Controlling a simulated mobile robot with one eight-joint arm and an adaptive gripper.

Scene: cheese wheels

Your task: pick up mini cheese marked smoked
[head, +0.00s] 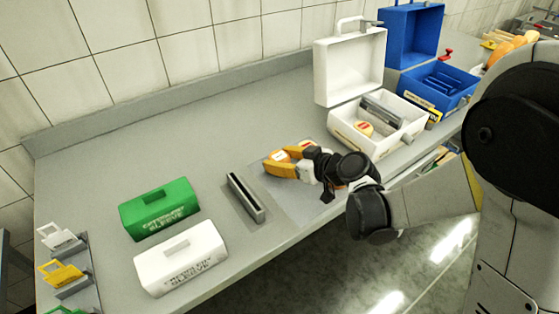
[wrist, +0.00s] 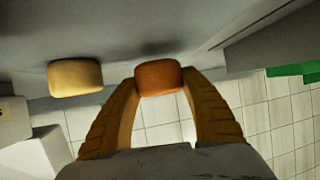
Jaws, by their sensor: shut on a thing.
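My gripper (head: 277,160) is low over the grey mat on the counter, its orange fingers pointing left in the head view. In the wrist view, its two fingertips (wrist: 158,82) are closed on the sides of a small brown-orange mini cheese (wrist: 158,76). I cannot tell whether the held cheese touches the mat.
An open white case (head: 345,136) with a mini cheese (head: 363,128) inside stands right, by an open blue case (head: 425,95). A slotted grey block (head: 246,197) is left of my gripper. Green (head: 160,207) and white (head: 181,258) sleeves stand farther left. The back counter is clear.

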